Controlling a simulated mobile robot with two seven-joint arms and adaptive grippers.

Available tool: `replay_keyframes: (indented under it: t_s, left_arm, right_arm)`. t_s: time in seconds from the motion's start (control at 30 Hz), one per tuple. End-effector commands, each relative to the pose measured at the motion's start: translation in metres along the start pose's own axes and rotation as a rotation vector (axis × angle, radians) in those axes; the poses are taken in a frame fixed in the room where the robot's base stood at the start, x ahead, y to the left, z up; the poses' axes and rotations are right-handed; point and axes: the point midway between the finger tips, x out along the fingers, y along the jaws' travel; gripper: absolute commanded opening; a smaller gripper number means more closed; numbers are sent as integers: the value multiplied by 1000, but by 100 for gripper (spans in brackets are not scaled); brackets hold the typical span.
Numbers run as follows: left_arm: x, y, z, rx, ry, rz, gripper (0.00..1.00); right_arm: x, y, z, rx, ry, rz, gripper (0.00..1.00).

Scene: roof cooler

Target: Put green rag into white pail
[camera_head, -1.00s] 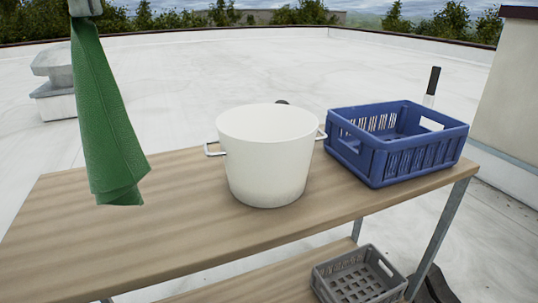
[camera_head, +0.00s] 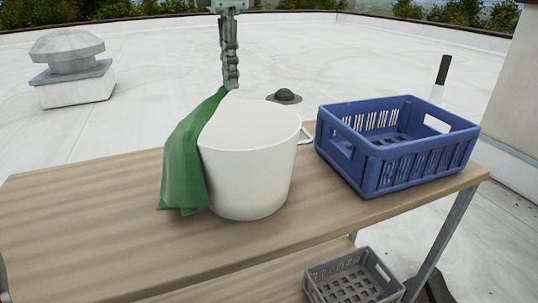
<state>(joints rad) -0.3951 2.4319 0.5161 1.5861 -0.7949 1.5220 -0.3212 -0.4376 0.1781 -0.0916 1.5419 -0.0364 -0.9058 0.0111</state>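The white pail (camera_head: 248,175) stands upright on the wooden table, its right side handle showing. The green rag (camera_head: 184,172) hangs down the outside of the pail's left side, in front of where the left handle was. Its narrow top comes up to the tips of my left gripper (camera_head: 229,85), which points down over the pail's far left rim. The fingers look shut on the rag's top corner; the exact grip is small and partly hidden. My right gripper is out of view.
A blue crate (camera_head: 397,150) stands on the table right of the pail. A grey crate (camera_head: 352,281) sits on the lower shelf. The wooden table (camera_head: 90,220) is clear on the left. A roof vent (camera_head: 70,70) stands beyond it.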

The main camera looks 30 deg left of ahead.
Motion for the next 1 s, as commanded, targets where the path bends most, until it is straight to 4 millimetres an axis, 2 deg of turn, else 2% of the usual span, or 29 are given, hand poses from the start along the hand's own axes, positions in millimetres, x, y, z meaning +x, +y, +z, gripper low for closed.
replay_keyframes:
  t_s: [0.5, 0.9, 1.0]
  left_arm:
    - [52, 0, 0, -5, 1, -1, 0]
    - [59, 0, 0, -4, 0, 0, 0]
    - [59, 0, 0, -4, 0, 0, 12]
  right_arm:
    - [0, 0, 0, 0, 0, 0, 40]
    - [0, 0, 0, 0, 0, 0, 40]
    - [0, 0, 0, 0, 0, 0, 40]
